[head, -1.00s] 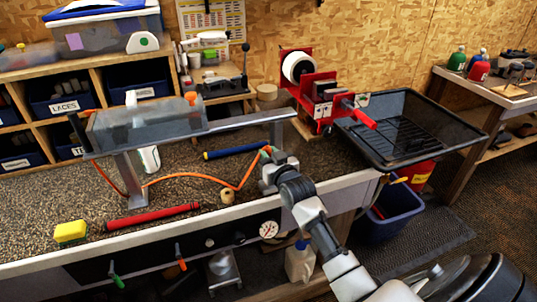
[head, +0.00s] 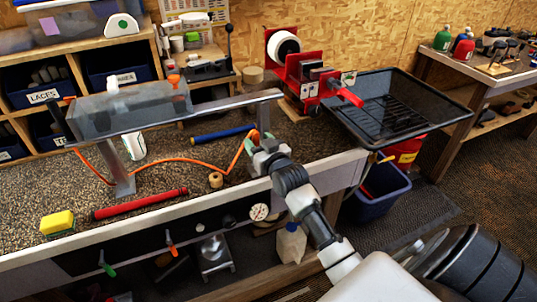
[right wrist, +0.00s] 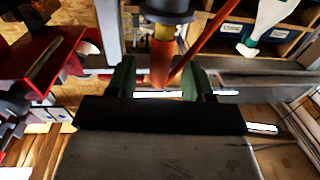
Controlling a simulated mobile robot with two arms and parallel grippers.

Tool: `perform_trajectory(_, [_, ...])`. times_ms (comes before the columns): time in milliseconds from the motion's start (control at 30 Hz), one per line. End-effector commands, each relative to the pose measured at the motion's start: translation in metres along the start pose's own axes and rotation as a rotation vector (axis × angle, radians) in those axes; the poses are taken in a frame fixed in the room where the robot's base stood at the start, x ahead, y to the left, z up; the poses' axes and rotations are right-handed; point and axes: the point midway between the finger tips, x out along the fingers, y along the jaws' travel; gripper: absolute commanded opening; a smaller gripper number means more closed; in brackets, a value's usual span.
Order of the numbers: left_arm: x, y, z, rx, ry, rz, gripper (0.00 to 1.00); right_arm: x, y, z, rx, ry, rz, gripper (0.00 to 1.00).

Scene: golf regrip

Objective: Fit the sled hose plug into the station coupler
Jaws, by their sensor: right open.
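My right gripper (head: 258,142) has green fingers and is at the right end of the metal rail, by its right post. In the right wrist view the fingers (right wrist: 158,80) are spread. An orange tapered plug-like end (right wrist: 160,65) stands in line with the gap between them, below a yellow band and a dark round collar (right wrist: 166,10). I cannot tell whether the fingers touch it, or whether that collar is the station coupler. The orange hose (head: 180,160) runs along the bench from the grey sled (head: 130,102) to my right gripper. My left gripper is not in view.
The bench carries a red bar (head: 140,204), a blue bar (head: 222,134), a yellow sponge (head: 57,222) and a tan ring (head: 216,180). A red vise (head: 305,75) and a black tray (head: 395,108) stand to the right. The rail (head: 230,102) crosses above the bench.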

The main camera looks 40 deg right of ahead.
Motion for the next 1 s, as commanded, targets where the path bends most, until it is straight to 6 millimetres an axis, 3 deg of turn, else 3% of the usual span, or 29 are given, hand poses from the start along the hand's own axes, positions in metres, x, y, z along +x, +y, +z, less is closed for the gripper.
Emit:
perform_trajectory(200, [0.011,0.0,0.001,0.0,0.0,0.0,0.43,-0.044,0.0,0.004,-0.001,-0.001,0.0,0.52])
perform_trajectory(400, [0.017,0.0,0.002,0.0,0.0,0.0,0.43,-0.076,0.0,0.002,0.0,-0.001,0.0,0.52])
perform_trajectory(600, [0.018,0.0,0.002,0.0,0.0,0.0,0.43,-0.088,0.0,0.001,0.0,0.0,0.0,0.52])
perform_trajectory(1000, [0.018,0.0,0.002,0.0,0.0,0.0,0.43,-0.088,0.0,0.0,0.0,0.0,0.0,0.52])
